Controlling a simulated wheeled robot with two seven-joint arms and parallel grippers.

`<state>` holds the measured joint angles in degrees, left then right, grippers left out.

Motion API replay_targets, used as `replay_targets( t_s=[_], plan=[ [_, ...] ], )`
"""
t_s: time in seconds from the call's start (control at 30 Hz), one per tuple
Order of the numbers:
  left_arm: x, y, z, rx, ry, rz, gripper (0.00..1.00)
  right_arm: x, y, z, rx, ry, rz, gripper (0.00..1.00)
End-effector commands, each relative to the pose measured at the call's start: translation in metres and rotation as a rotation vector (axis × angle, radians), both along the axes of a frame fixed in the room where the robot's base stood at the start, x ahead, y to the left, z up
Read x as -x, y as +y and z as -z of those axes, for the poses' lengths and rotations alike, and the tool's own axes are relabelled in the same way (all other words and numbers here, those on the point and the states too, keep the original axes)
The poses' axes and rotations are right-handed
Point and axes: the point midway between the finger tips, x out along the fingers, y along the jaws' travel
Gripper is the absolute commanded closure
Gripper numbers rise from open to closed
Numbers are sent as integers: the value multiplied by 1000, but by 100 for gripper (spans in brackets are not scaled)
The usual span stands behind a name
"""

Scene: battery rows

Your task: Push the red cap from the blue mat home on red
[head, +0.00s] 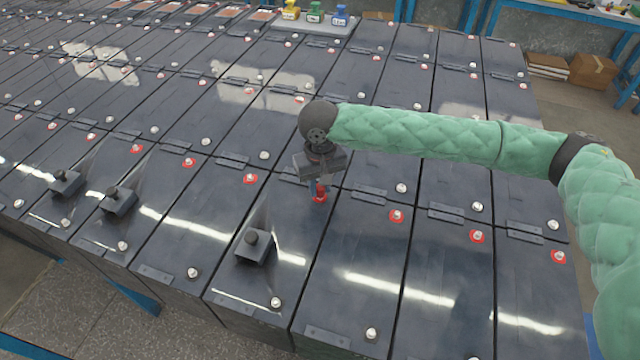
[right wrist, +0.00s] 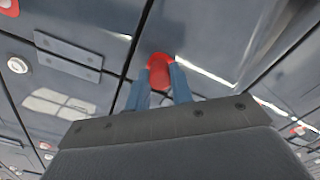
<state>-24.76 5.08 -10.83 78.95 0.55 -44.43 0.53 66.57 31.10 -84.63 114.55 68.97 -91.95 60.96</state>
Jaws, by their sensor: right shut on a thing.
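My right gripper (head: 319,190) points down over a battery top, its blue fingers shut on the red cap (head: 320,197). In the right wrist view the red cap (right wrist: 160,76) sits between the two fingertips (right wrist: 160,84). A red rim (right wrist: 156,56) shows around the cap there, so it is at a red-marked terminal; the post is hidden. I cannot tell how far down the cap sits. Other red-marked terminals with bare silver posts show nearby, such as the red terminal to the right (head: 397,216). I see no blue mat, and my left gripper is not in view.
Rows of dark batteries fill the rack. Dark blocks with knobs stand on the batteries, one (head: 253,246) close in front of my gripper. Yellow (head: 290,11), green (head: 314,13) and blue (head: 340,16) items stand at the back. Cardboard boxes (head: 592,71) lie at the far right.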

Motion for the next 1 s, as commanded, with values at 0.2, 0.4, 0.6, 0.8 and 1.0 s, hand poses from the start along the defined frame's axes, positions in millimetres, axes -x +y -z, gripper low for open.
replay_targets(
  t_s=[0.2, 0.4, 0.6, 0.8, 1.0],
  plan=[
    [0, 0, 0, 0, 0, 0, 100, 0, 0, 2, 0, 0, 0, 98],
    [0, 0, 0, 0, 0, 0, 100, 0, 0, 4, 0, 0, 0, 98],
    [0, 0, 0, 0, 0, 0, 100, 0, 0, 6, 0, 0, 0, 98],
    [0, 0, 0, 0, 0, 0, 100, 0, 0, 8, 0, 0, 0, 98],
    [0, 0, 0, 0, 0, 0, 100, 0, 0, 9, 0, 0, 0, 98]
  ],
)
